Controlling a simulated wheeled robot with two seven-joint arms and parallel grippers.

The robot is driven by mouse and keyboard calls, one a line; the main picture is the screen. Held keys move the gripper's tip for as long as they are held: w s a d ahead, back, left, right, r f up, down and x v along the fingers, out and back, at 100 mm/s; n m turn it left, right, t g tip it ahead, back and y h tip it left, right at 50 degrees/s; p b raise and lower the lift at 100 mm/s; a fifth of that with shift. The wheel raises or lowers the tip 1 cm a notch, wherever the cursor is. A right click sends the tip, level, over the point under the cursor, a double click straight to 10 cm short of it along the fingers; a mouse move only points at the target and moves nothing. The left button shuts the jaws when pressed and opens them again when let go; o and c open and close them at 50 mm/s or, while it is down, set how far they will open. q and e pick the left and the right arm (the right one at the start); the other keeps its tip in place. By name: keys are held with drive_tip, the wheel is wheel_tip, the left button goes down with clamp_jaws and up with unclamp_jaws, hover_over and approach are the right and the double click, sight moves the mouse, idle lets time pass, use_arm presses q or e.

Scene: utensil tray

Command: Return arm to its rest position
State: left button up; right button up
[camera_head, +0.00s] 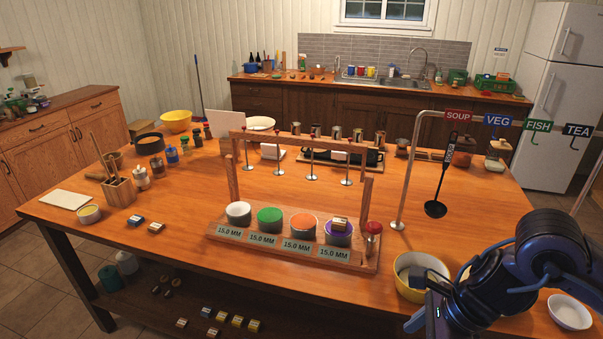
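My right arm comes in from the lower right corner, dark blue and black. I see nothing clearly held. My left arm and gripper are not in view.
A wooden stand with colored discs (300,250) is left of my arm. A black ladle (435,208) hangs under the SOUP sign on a metal rack (400,205). A white bowl (569,313) is at right. The wooden table (170,235) has bare room front left.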

drive_tip(key=w+a+f+m+t+y+b, duration=0.25)
drive_tip(key=w+a+f+m+y, duration=0.35)
drive_tip(key=w+f+m, duration=0.55)
drive_tip(key=w+d+f+m+t+h+b, duration=0.1)
drive_tip(key=w+d+f+m+t+h, duration=0.1)
drive_tip(key=f+m, duration=0.75)
drive_tip(key=w+d+f+m+t+h+b, duration=0.1)
drive_tip(key=w+d+f+m+t, duration=0.15)
drive_tip(key=f+m, duration=0.7)
drive_tip(key=s+d+f+m+g+h+b, duration=0.15)
drive_tip(key=s+f+m, duration=0.35)
drive_tip(key=s+f, duration=0.6)
drive_tip(key=s+d+f+m+g+h, duration=0.1)
drive_tip(key=s+d+f+m+h, duration=0.2)
drive_tip(key=s+f+m, duration=0.8)
use_arm(q)
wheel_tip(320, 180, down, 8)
drive_tip(key=b, duration=0.1)
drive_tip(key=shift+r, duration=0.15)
use_arm(e)
drive_tip(key=s+f+m+g+h, duration=0.1)
drive_tip(key=s+f+g, duration=0.1)
drive_tip(key=s+f, duration=0.5)
drive_tip(key=s+d+f+m+g+h, duration=0.1)
drive_tip(key=s+f, duration=0.6)
drive_tip(key=s, duration=0.8)
drive_tip(key=shift+s+g+h, duration=0.4)
drive_tip(key=shift+g+h, duration=0.05)
drive_tip(key=shift+g, duration=0.4)
